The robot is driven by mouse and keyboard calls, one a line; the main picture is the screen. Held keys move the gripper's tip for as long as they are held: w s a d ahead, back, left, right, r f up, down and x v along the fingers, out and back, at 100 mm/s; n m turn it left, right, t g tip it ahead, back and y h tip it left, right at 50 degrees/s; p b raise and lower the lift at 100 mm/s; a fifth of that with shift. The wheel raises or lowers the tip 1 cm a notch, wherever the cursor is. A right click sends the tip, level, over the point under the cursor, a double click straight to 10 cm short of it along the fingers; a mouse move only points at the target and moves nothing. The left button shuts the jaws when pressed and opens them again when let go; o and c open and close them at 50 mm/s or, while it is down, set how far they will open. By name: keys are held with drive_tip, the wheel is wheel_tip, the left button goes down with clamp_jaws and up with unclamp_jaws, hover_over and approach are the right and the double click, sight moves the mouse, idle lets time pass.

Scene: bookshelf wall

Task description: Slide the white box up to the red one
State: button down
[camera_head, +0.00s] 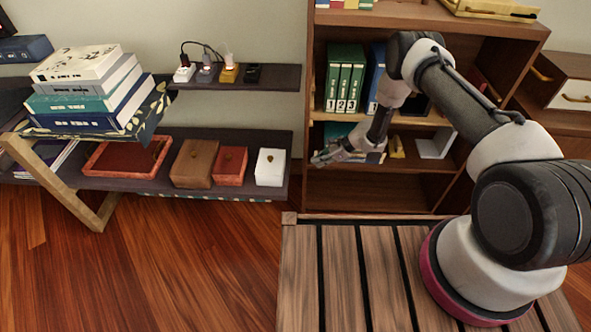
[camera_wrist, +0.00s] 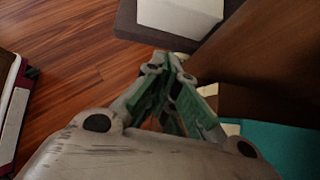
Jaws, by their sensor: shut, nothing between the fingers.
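The white box (camera_head: 270,167) stands at the right end of the low dark shelf. The red box (camera_head: 229,166) stands just left of it, with a narrow gap between them. My gripper (camera_head: 318,160) is to the right of the white box, past the shelf's end and apart from the box, in front of the bookcase. It is shut and empty. In the wrist view a white box (camera_wrist: 180,14) shows at the top on a dark shelf end, beyond the shut fingertips (camera_wrist: 166,60).
The low shelf (camera_head: 120,184) also holds a brown box (camera_head: 195,163) and a red tray (camera_head: 127,160). An upper shelf (camera_head: 230,78) with small items hangs above. The bookcase (camera_head: 372,196) stands close to my gripper. Stacked books (camera_head: 95,95) are at the left.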

sight(279, 169)
drive_tip(key=a+r+x, duration=0.2)
drive_tip(key=x, duration=1)
drive_tip(key=shift+a+f, duration=0.2)
drive_tip(key=shift+a, duration=0.15)
drive_tip(key=a, duration=0.5)
drive_tip(key=shift+w+a, duration=0.25)
drive_tip(key=shift+a, duration=0.05)
